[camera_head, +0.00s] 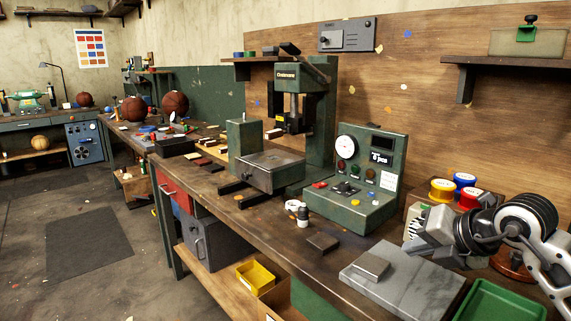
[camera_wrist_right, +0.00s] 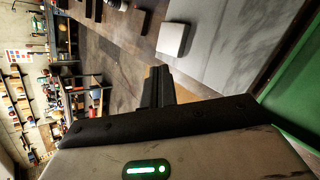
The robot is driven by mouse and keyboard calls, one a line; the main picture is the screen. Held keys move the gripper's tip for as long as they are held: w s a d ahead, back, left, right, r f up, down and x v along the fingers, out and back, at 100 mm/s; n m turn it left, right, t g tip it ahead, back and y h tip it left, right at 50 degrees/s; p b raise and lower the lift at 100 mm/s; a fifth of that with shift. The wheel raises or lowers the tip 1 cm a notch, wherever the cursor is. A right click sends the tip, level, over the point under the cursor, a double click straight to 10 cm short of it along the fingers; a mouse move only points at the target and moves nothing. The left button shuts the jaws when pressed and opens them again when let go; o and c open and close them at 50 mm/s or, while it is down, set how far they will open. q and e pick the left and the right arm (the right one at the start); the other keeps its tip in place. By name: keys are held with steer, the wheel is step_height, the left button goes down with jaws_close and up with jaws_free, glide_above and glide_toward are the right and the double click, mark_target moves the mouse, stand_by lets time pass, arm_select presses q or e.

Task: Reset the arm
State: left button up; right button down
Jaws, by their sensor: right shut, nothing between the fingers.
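My right arm comes in from the right edge in the head view. Its gripper (camera_head: 418,246) is shut and empty, above the back of the grey stone slab (camera_head: 405,283). In the right wrist view the dark fingers (camera_wrist_right: 158,86) are together with nothing between them. A small grey metal block (camera_head: 371,267) lies on the slab; it also shows in the right wrist view (camera_wrist_right: 173,39). My left gripper is not in view.
A green press (camera_head: 305,120) and a green gauge box (camera_head: 352,185) stand on the workbench left of my gripper. A green tray (camera_head: 500,303) lies at the front right. Open floor is at left.

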steer(key=s+a+f+m+y, duration=0.1)
steer(key=s+a+y, duration=0.3)
steer(key=a+y, duration=0.3)
steer(key=s+a+f+m+y, duration=0.1)
steer(key=s+a+f+y, duration=0.2)
steer(key=a, duration=0.5)
steer(key=s+d+f+m+t+h, duration=0.25)
steer(key=f+m+t+h, duration=0.2)
steer(key=m, duration=0.65)
steer(key=s+d+f+m+t+h, duration=0.2)
steer(key=d+f+m+t+h, duration=0.3)
steer(key=m, duration=0.5)
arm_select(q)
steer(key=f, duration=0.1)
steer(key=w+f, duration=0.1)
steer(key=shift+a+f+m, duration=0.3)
arm_select(e)
steer(key=s+a+f+m+g+h, duration=0.2)
steer(key=s+f+m+g, duration=0.3)
steer(key=s+f, duration=0.6)
step_height(320, 180, down, 3)
steer(key=shift+f+m+g, duration=0.15)
steer(key=shift+m+g, duration=0.25)
steer(key=shift+g, duration=0.85)
